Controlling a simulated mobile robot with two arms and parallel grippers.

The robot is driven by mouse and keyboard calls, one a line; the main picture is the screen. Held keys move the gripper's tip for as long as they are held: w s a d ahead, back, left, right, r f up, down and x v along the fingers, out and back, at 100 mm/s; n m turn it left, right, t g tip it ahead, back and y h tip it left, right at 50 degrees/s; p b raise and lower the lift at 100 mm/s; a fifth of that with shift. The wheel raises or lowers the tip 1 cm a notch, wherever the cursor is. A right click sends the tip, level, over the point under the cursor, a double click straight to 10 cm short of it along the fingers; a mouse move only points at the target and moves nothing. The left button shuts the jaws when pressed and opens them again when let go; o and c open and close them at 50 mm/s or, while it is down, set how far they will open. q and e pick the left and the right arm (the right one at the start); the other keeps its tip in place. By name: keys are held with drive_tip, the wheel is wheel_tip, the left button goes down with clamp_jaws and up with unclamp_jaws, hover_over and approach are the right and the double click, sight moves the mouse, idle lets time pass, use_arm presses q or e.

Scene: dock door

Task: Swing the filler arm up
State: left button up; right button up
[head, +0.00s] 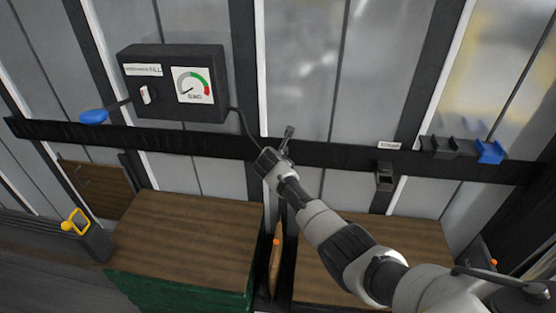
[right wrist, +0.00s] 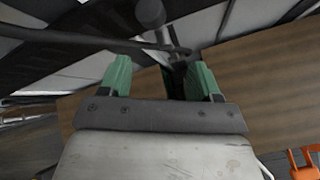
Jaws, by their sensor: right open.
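My right gripper (head: 268,162) is at the black wall rail, above the gap between two brown-topped loads. In the right wrist view its two green fingers (right wrist: 162,78) stand apart. A dark, slim part, which looks like the filler arm (head: 288,136), sticks up just beyond the gripper in the head view. In the right wrist view a dark rod with a small joint (right wrist: 178,54) lies near and between the fingertips; I cannot tell whether they touch it. The black fill box (head: 172,82) with a gauge has a cable running down toward the gripper. My left gripper is not in view.
A brown bag with an orange tip (head: 275,265) stands in the gap between the left load (head: 185,235) and the right load (head: 420,240). A blue-ended lever (head: 94,116) is left of the box. Black and blue holders (head: 488,152) sit on the right rail. A yellow handle (head: 76,222) is far left.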

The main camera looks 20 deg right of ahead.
drive_tip(key=shift+v, duration=0.85)
